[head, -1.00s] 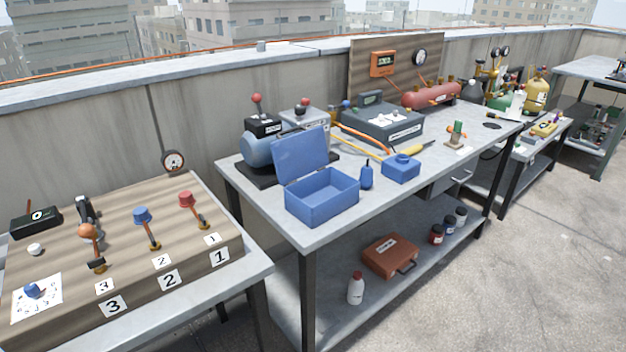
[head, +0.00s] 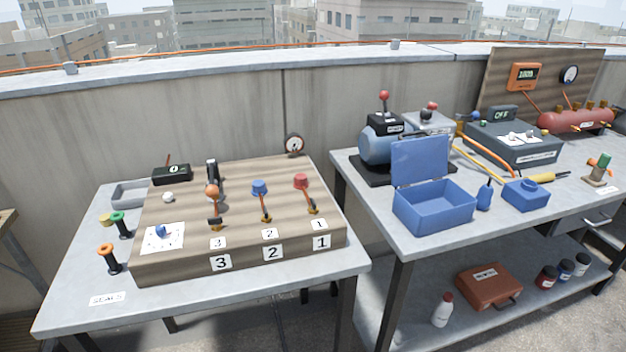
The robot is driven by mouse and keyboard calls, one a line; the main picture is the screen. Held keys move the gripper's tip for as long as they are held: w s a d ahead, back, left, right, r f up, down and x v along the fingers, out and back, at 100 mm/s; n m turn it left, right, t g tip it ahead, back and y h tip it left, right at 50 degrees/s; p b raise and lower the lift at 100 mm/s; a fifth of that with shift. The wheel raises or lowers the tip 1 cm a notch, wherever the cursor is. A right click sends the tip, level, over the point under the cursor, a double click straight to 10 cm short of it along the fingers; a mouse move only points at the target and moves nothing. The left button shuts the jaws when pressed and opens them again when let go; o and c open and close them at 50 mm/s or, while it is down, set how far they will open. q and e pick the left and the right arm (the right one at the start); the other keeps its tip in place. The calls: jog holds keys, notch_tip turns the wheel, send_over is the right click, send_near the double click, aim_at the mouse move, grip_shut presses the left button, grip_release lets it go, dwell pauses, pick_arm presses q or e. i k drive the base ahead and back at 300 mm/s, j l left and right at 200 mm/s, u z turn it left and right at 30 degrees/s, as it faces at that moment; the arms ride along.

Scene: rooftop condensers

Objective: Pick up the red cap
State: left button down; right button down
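A red cap (head: 302,181) tops the fitting at position 1 on the wooden board (head: 190,262), toward its right side. An orange-brown stem with a dark end runs from under it down toward the number 1 label (head: 321,242). A blue cap (head: 260,187) is at position 2 to its left, and an orange ball-shaped cap (head: 212,191) at position 3. Neither of my grippers is in the head view.
The board stands on a grey table (head: 75,290) with spools, a grey tray (head: 130,194) and a black meter (head: 172,174). A second table (head: 420,243) holds an open blue box (head: 433,208) and a pump (head: 383,143). The left table's front strip is mostly clear.

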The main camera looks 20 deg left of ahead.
aim_at(300, 179)
jog(key=i+l+u, duration=0.2)
jog(key=i+l, duration=0.15)
jog(key=i, duration=0.2)
jog(key=u, duration=1.55)
